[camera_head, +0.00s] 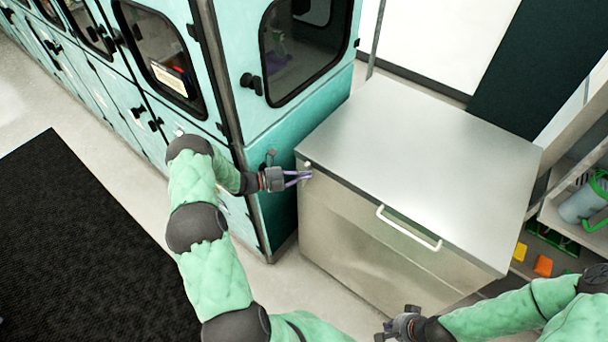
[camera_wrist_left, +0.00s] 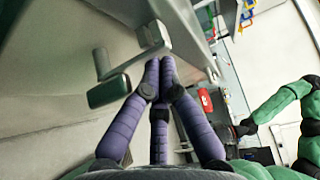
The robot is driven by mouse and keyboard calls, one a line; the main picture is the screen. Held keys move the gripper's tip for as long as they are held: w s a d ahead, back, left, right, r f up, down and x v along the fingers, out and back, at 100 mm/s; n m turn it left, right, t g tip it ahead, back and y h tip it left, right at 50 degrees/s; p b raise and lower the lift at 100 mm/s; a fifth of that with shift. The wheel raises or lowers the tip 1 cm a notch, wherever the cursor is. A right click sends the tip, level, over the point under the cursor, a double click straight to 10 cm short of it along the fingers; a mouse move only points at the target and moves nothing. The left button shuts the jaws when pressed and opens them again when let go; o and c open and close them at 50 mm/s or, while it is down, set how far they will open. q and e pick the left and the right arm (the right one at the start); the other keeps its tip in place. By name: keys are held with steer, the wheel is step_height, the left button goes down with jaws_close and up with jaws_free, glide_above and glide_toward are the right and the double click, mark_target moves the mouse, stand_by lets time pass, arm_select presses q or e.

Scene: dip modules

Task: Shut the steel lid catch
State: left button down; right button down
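The steel chest has a flat grey lid (camera_head: 420,150), which lies down on the box. A small pale catch part (camera_head: 307,164) shows at the lid's front left corner. In the left wrist view a metal catch block (camera_wrist_left: 152,35) sits on the steel face, with a lever ending in a dark grip (camera_wrist_left: 108,91) beside it. My left gripper (camera_head: 308,177) is at that corner. Its purple fingertips (camera_wrist_left: 160,62) are together just below the block; whether they touch it I cannot tell. My right gripper (camera_head: 385,336) is at the bottom edge, its fingers mostly cut off.
A white handle (camera_head: 409,229) is on the chest front. A teal cabinet (camera_head: 290,125) stands close on the left, behind my left gripper. A shelf (camera_head: 570,220) with a green-handled container and coloured blocks is at the right. A black mat (camera_head: 80,240) lies on the open floor.

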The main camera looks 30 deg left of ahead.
arm_select(q)
step_height(320, 180, up, 10)
stand_by(0.5)
steer(key=s+d+f+m+g+b, duration=0.1)
steer(key=s+d+f+m+g, duration=0.25)
steer(key=d+f, duration=0.25)
steer(key=s+d+f+m+g+b, duration=0.1)
steer(key=s+d+f+m+g, duration=0.1)
steer(key=d+f+m+g, duration=0.25)
steer(key=s+d+f+m+g+y+b, duration=0.2)
steer(key=s+d+f+m, duration=0.6)
steer(key=m, duration=0.9)
steer(key=s+d+f+m+g+y+b, duration=0.2)
steer(key=s+d+f+m+y+b, duration=0.2)
steer(key=s+d+f+m, duration=0.5)
step_height(320, 180, down, 4)
steer(key=s+m+y, duration=0.1)
steer(key=s+m, duration=0.1)
steer(key=m, duration=0.6)
steer(key=shift+s+y, duration=0.15)
steer(key=shift+y, duration=0.25)
